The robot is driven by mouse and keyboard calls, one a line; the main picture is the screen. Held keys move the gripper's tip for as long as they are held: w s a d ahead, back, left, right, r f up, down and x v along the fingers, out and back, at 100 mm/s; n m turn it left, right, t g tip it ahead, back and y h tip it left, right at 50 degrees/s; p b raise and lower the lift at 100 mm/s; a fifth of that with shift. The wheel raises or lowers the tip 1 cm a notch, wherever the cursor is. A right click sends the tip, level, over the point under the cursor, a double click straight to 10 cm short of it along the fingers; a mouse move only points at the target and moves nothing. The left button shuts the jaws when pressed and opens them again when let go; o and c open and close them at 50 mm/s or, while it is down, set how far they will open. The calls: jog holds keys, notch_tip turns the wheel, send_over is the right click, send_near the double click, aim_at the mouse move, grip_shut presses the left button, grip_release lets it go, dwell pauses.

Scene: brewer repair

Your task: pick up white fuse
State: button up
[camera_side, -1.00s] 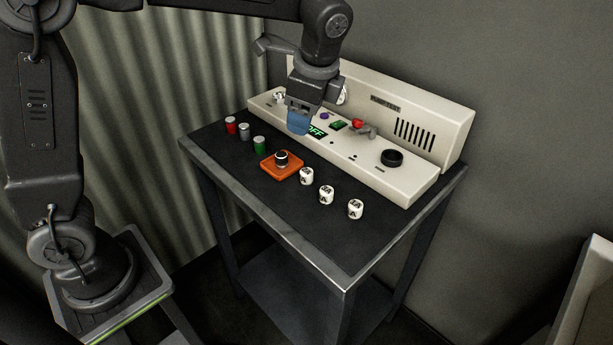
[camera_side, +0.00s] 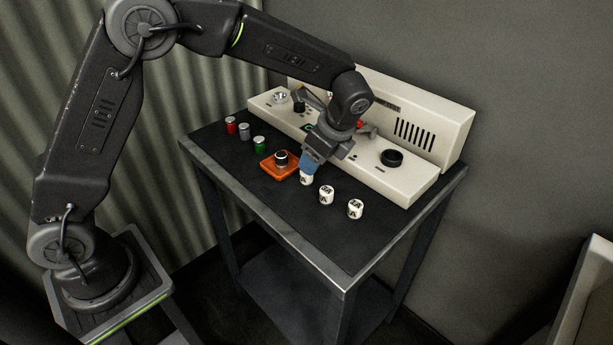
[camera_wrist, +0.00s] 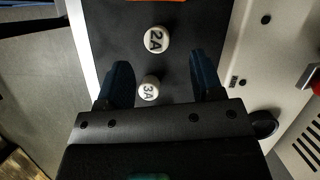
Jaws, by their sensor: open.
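Three white fuses stand in a row on the dark table top: the left one (camera_side: 306,180), the middle one (camera_side: 326,194) and the right one (camera_side: 355,209). My gripper (camera_side: 308,165) is over the left fuse in the side view, and its blue fingers hide that fuse's top. In the wrist view my gripper (camera_wrist: 161,75) is open. A white fuse marked 2A (camera_wrist: 156,39) shows just ahead of the fingertips, and a white fuse marked 3A (camera_wrist: 148,88) shows in the gap between the fingers, lower in the picture. I see no contact with either fuse.
An orange block (camera_side: 270,170) with a dark round part on top sits left of the fuses. Red (camera_side: 231,126), grey (camera_side: 244,132) and green (camera_side: 260,145) cylinders stand at the left. The cream machine (camera_side: 425,178) with a black knob (camera_side: 391,158) borders the back. The front right table is clear.

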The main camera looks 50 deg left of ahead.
aim_at(307, 177)
jog(key=x, duration=0.5)
jog(key=shift+s+f, duration=0.1)
jog(key=shift+s, duration=0.1)
jog(key=c, duration=1)
